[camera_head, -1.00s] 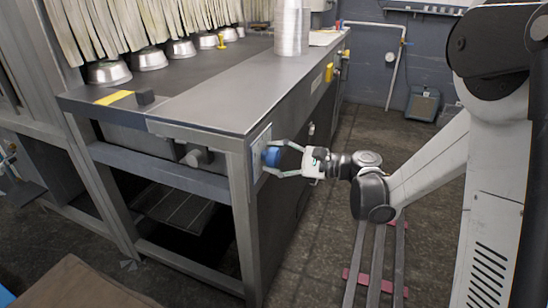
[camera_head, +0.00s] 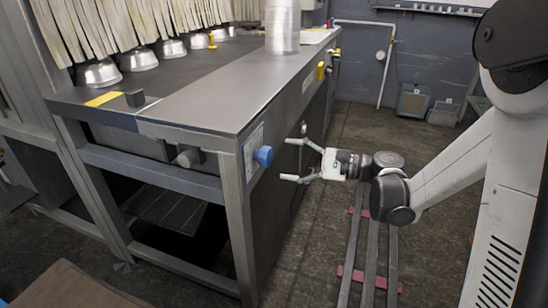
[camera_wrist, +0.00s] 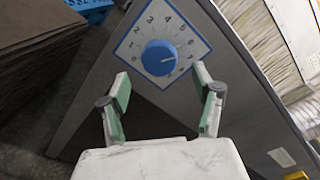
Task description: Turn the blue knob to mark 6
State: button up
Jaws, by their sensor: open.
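The blue knob (camera_head: 263,156) sits on a white dial plate (camera_head: 249,149) on the side of the metal table. In the wrist view the round knob (camera_wrist: 159,57) is in full sight, with numbers on the plate (camera_wrist: 137,43) around it. A pale pointer line on the knob points to the right and slightly down, towards the higher numbers on the right side; I cannot read exactly which mark it meets. My gripper (camera_head: 287,160) is open and empty, to the right of the knob and apart from it. Its two green-padded fingers (camera_wrist: 161,90) are spread below the knob in the wrist view.
The metal table (camera_head: 245,92) carries upturned metal pans (camera_head: 143,59) and a stack of metal pans (camera_head: 282,28). A yellow part (camera_head: 321,71) sticks out farther along the table's side.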

jog(key=v, duration=0.5)
jog(key=shift+d, duration=0.1)
jog(key=s+a+n+h, duration=0.2)
jog(key=s+n+h, duration=0.2)
jog(key=s+h, duration=0.5)
jog(key=s+d+n+t+h, duration=0.1)
jog(key=s+d+n+h, duration=0.7)
jog(key=s, duration=0.7)
notch_tip(320, 180, up, 17)
jog(key=y+p, duration=0.1)
jog(key=p, duration=1.6)
jog(key=shift+w+d, duration=0.3)
jog(key=shift+d, duration=0.2)
